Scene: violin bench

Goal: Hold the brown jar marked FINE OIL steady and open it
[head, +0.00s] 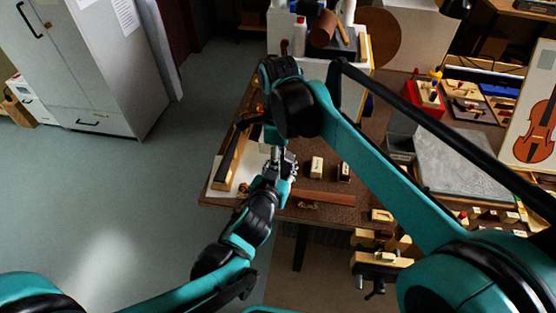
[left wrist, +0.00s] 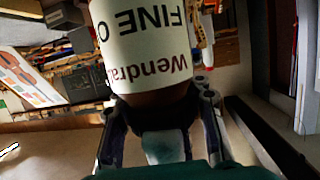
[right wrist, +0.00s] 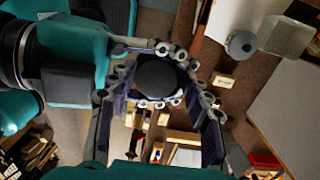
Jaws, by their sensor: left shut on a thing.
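The brown jar (left wrist: 150,45) fills the top of the left wrist view, its white label reading FINE O and Wendra, upside down. My left gripper (left wrist: 160,112) is shut around it, one finger on each side; in the head view the left gripper (head: 279,160) is at the bench's left part. In the right wrist view the jar's round dark lid (right wrist: 157,78) is seen from above, with left-gripper fingers beside it. My right gripper (right wrist: 160,105) is open, its two fingers on either side of the lid with gaps. The jar is mostly hidden in the head view.
Small labelled blocks (head: 317,167) stand on the brown bench (head: 300,208) right of the grippers. A grey slab (head: 455,165) and a violin picture (head: 537,132) are farther right. A vise (head: 378,262) sits at the front edge. Open floor lies left.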

